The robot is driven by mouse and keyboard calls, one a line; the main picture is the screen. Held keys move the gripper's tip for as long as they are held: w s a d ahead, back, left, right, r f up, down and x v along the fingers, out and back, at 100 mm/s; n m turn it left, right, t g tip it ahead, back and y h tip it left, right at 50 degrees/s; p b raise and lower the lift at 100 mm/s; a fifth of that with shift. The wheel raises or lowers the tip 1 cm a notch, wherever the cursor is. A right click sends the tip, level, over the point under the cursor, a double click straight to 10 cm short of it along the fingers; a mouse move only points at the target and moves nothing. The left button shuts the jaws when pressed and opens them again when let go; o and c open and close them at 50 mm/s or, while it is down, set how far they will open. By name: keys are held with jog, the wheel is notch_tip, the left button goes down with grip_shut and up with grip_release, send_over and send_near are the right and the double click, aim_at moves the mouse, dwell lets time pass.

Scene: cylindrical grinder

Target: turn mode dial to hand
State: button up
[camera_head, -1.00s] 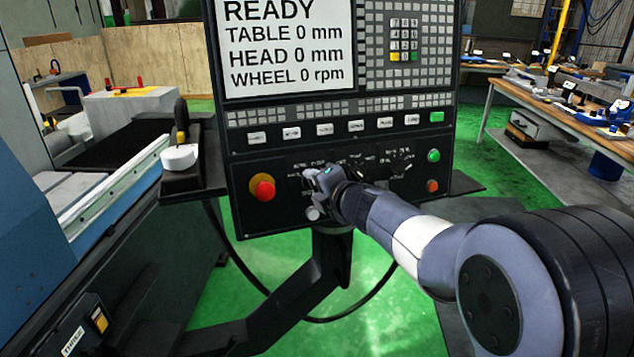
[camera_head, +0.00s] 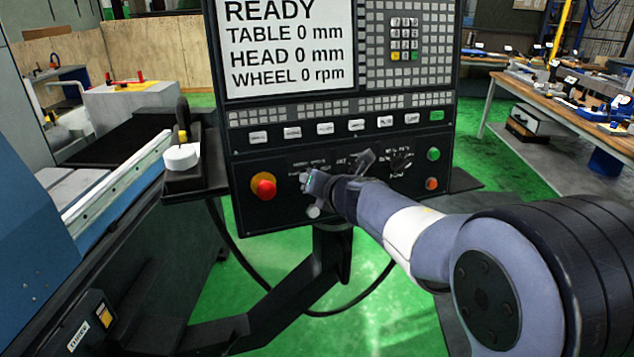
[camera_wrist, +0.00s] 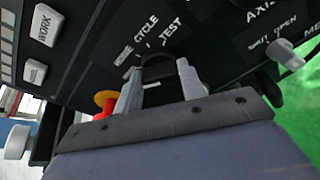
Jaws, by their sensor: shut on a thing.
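My gripper (camera_head: 306,182) is at the lower part of the control panel (camera_head: 250,182), to the right of the red emergency stop button. In the wrist view my gripper (camera_wrist: 160,80) is shut on a dark dial (camera_wrist: 158,68), one finger on each side of it. Labels around this dial read "CYCLE" and "TEST", with others partly hidden. In the head view my gripper and wrist cover the dial. The word "HAND" cannot be read in either view, and the dial's pointer position cannot be made out.
The red emergency stop (camera_head: 263,186) is close on the left, also seen in the wrist view (camera_wrist: 104,103). A silver knob (camera_wrist: 286,55) is on the right there. Green (camera_head: 433,154) and orange (camera_head: 432,184) buttons sit at the panel's right. The screen (camera_head: 287,45) reads "READY".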

jog(key=shift+f, duration=0.1)
dwell(0.4)
jog(key=o, duration=1)
jog(key=shift+s, duration=0.1)
jog(key=p+v, duration=0.2)
jog(key=v, duration=0.8)
jog(key=shift+s+d+r, duration=0.1)
jog(key=shift+s+r, duration=0.1)
jog(key=shift+s, duration=0.1)
jog(key=shift+w+f, duration=0.1)
jog(key=b+x, duration=0.2)
jog(key=x, duration=0.8)
jog(key=shift+w, duration=0.3)
